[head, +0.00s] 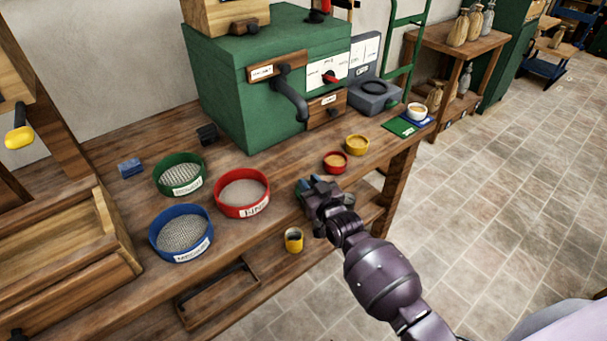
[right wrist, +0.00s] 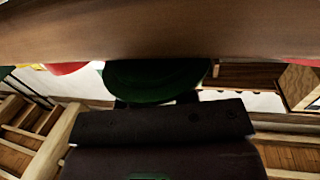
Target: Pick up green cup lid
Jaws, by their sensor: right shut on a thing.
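My right gripper (head: 312,188) is at the front edge of the workbench, just in front of a small red cup. It is shut on the green cup lid (right wrist: 155,82), which shows as a dark green rounded shape just beyond the dark gripper body in the right wrist view. In the head view the fingers hide most of the lid. My left gripper is out of view.
The red cup (head: 336,162) and a yellow cup (head: 357,145) stand on the workbench (head: 120,205). Green (head: 179,174), red (head: 241,193) and blue (head: 181,232) sieves stand to the left. A green machine (head: 225,95) stands behind. A yellow container (head: 293,240) is lower down.

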